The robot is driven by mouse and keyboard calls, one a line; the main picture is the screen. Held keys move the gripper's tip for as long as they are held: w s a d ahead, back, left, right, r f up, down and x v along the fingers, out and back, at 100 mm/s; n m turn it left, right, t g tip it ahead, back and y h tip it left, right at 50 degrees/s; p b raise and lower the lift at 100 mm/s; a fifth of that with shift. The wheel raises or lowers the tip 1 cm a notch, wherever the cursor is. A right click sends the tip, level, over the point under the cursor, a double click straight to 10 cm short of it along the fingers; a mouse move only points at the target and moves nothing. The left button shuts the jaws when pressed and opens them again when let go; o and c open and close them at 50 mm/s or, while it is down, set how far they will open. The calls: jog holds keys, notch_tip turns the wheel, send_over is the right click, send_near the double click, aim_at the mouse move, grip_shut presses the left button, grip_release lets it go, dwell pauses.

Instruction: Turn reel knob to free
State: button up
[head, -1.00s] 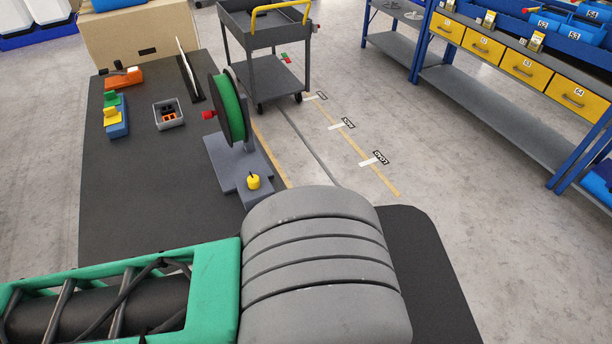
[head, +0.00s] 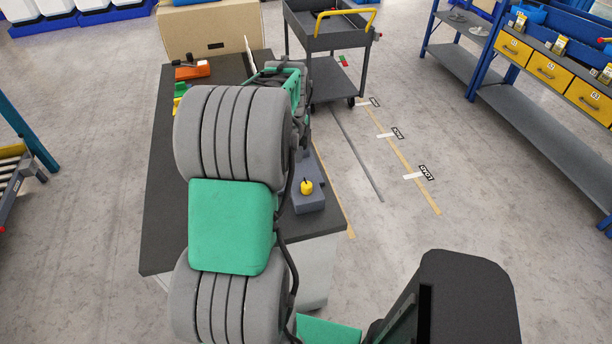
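The reel stand's grey base (head: 309,203) shows its near end on the dark table, right of my arm. A yellow knob (head: 306,188) stands upright on it. The green reel and its red side knob, visible earlier, are hidden behind my arm now. Which knob the task means I cannot tell. My arm reaches forward over the table, with its green and dark far section just beyond the big grey joint. My gripper's fingers do not show, so I cannot see whether they touch anything.
The dark table (head: 165,215) carries an orange tool (head: 192,71) at its far left. A cardboard box (head: 210,30) stands behind it. A grey cart (head: 335,75) with a yellow handle stands beyond the right edge. Shelving with yellow drawers (head: 547,68) is far right, with open floor between.

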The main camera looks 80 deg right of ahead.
aim_at(307, 184)
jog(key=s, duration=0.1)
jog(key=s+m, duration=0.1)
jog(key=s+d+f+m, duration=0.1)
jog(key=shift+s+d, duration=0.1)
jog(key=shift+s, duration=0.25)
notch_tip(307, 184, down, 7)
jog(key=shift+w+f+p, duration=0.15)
jog(key=shift+p, duration=0.6)
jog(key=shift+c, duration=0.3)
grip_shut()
